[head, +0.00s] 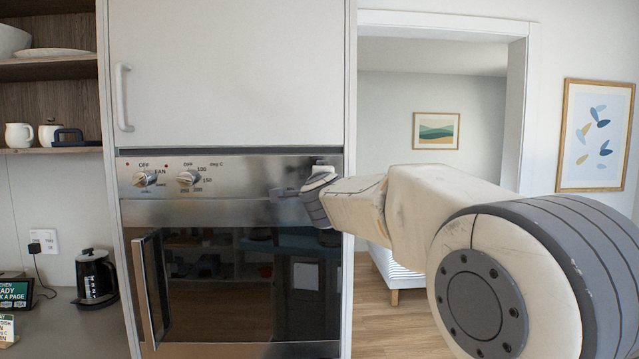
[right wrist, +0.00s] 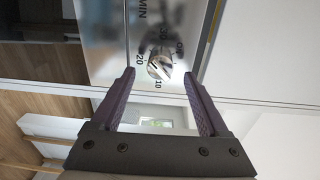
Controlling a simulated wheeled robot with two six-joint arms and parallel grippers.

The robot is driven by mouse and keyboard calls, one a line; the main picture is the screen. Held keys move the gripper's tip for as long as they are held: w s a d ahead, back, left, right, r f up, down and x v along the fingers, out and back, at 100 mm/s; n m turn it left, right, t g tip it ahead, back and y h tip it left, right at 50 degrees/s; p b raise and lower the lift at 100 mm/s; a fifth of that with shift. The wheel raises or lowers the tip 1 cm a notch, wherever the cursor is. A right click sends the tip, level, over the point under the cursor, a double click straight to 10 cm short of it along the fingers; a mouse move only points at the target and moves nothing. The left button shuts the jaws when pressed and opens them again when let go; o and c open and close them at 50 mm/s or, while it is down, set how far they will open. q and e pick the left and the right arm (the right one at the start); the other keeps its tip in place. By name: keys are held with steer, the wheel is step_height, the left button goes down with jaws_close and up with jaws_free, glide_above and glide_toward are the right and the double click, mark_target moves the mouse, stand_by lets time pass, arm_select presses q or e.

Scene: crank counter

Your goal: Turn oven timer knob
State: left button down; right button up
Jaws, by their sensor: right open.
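The timer knob (right wrist: 160,67) is a small round metal knob on the oven's steel panel (right wrist: 108,62), with the marks MIN, 30, 20 and 10 printed around it. My right gripper (right wrist: 159,75) is open, with its two dark fingers on either side of the knob in the picture. No contact with the knob shows, and I cannot tell whether the tips are level with it or short of it. In the head view my right arm reaches in from the right and hides the timer knob. My left gripper is not in view.
Two other knobs, the fan knob (head: 145,179) and the temperature knob (head: 188,178), sit on the panel's left part. The oven door (head: 245,290) below is closed, with a vertical handle (head: 150,290) sticking out. A doorway opens to the right.

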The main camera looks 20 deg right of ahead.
steer(key=v, duration=0.7)
steer(key=shift+w, duration=0.1)
stand_by(0.5)
steer(key=s+a+f+n+g+y, duration=0.2)
steer(key=f+n, duration=0.3)
steer(key=f, duration=0.4)
steer(key=s+a+f+n+g+y, duration=0.15)
steer(key=f+n, duration=0.25)
steer(key=f, duration=0.5)
steer(key=s+a+f+n+g+y, duration=0.1)
steer(key=a+f+n+g+y, duration=0.15)
steer(key=f+n, duration=0.4)
steer(key=s+d+f+n+g, duration=0.2)
steer(key=s+f+n+g, duration=0.55)
steer(key=s+f, duration=1.15)
steer(key=s+a+r+n+g, duration=0.1)
steer(key=s+a+r+n, duration=0.2)
steer(key=s+a, duration=0.3)
steer(key=s+a+r+n+g, duration=0.2)
steer(key=s+a+r, duration=0.1)
steer(key=s+a, duration=0.3)
steer(key=shift+s+a+r+n, duration=0.25)
steer(key=shift+s+a+n, duration=0.15)
steer(key=shift+a, duration=0.4)
